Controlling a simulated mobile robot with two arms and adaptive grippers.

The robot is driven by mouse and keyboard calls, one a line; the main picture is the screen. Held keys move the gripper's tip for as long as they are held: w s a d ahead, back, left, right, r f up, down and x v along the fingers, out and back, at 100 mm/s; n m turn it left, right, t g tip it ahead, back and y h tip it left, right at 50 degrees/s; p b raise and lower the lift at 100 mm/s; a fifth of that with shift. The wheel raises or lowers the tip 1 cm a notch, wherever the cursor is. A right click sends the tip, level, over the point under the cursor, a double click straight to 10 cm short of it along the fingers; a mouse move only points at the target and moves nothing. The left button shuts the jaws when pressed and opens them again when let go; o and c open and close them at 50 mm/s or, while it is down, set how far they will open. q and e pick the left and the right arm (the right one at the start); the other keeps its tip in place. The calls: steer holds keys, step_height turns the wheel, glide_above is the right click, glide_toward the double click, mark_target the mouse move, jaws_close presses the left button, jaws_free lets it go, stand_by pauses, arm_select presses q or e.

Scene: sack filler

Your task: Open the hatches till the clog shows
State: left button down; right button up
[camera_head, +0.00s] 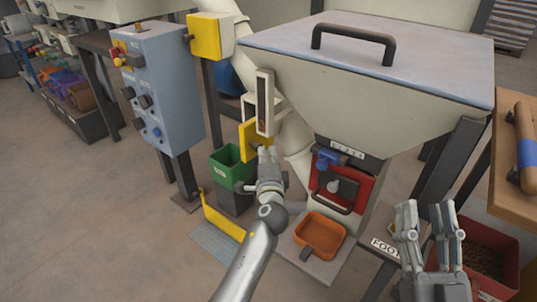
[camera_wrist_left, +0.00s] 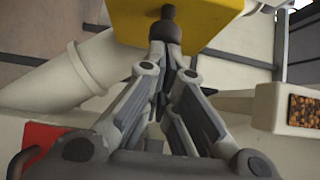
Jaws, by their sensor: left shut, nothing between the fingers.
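A yellow hatch (camera_head: 250,146) sits on the pale pipe; the left wrist view shows a yellow plate (camera_wrist_left: 205,22) with a dark knob (camera_wrist_left: 168,14). My left gripper (camera_head: 267,155) is in front of the hatch. Its fingertips (camera_wrist_left: 170,52) are together at the knob's base, shut with nothing between them; contact is unclear. A second yellow box (camera_head: 207,37) with a dark knob is higher up. A red hatch (camera_head: 362,191) is low on the hopper. The hopper lid (camera_head: 440,67) lies flat. My right gripper (camera_head: 427,212) is open and empty. No clog is visible.
A grey control box (camera_head: 165,85) stands left. A green bin (camera_head: 228,168) and yellow pedal bar (camera_head: 222,215) are near the pipe. An orange scoop (camera_head: 320,232) lies below the red hatch. A sight window (camera_wrist_left: 304,112) shows brown grains. A wooden bench (camera_head: 508,160) is right.

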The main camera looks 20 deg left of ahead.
arm_select(q)
steer(key=shift+a, duration=0.2)
arm_select(e)
steer(key=shift+w+f, duration=0.15)
steer(key=shift+f, duration=0.1)
arm_select(q)
steer(key=shift+a, duration=0.2)
arm_select(e)
steer(key=shift+w+f+g, duration=0.15)
steer(key=shift+f+g, duration=0.1)
steer(key=shift+g, duration=0.15)
